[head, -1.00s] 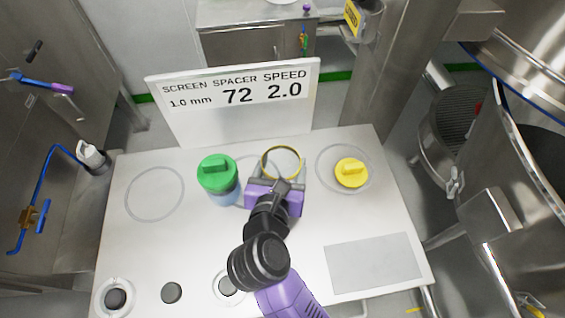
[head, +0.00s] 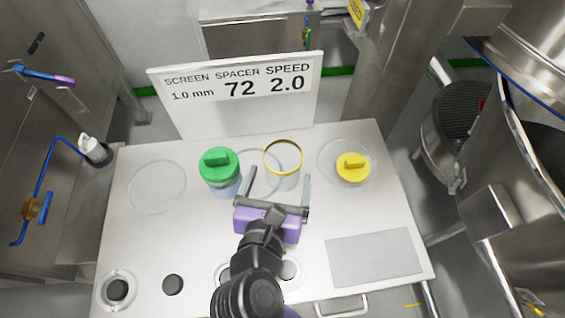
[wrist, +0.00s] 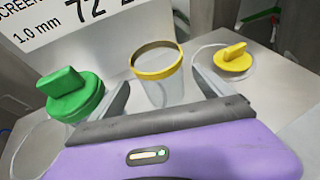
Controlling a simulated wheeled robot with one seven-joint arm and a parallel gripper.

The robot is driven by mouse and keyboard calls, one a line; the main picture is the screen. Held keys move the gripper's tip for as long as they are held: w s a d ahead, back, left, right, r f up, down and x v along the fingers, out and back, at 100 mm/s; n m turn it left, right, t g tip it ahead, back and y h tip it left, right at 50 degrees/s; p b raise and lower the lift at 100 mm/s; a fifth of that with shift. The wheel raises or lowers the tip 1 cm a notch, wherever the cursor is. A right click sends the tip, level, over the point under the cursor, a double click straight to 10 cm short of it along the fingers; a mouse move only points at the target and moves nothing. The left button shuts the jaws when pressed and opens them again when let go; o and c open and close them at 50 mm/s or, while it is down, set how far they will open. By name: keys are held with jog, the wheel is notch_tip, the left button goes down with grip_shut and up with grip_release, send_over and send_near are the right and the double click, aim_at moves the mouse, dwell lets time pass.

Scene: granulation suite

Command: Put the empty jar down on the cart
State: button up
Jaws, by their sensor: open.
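The empty jar (head: 286,178) is clear with a yellow rim and stands upright and open on the cart top (head: 200,240). It stands between the green-lidded jar and the yellow lid, partly over the right side of a middle ring outline. In the wrist view the jar (wrist: 157,92) shows clear and empty beyond my fingers. My gripper (head: 279,181) is open, with its two fingers apart and pointing at the jar from the near side. The jar is beyond the fingertips or just at them; I cannot tell exactly how far.
A green-lidded jar (head: 219,168) stands close to the left finger. A yellow lid (head: 353,167) lies in the right ring outline. A sign panel (head: 240,95) stands along the back edge. Black knobs (head: 173,285) line the near edge. A grey rectangle (head: 375,258) at the near right is bare.

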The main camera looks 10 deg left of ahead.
jog(key=shift+v, duration=2.35)
jog(key=shift+w, duration=0.1)
jog(key=s+d+r+n+t+h, duration=0.2)
jog(key=d+r+n+t+h, duration=0.15)
jog(key=d, duration=0.75)
jog(key=s+d+r+n+t+h, duration=0.1)
jog(key=d+r+n+t+h, duration=0.3)
jog(key=d, duration=0.7)
jog(key=s+d+f+n+g+y, duration=0.1)
jog(key=s+f+n+g+y, duration=0.2)
jog(key=s+n, duration=0.5)
jog(key=s+d+f+n+g+y, duration=0.2)
jog(key=s+n, duration=0.7)
jog(key=n, duration=1.2)
notch_tip(320, 180, down, 2)
jog(key=g+y, duration=0.1)
jog(key=y, duration=0.2)
jog(key=shift+s, duration=0.25)
jog(key=shift+f, duration=0.15)
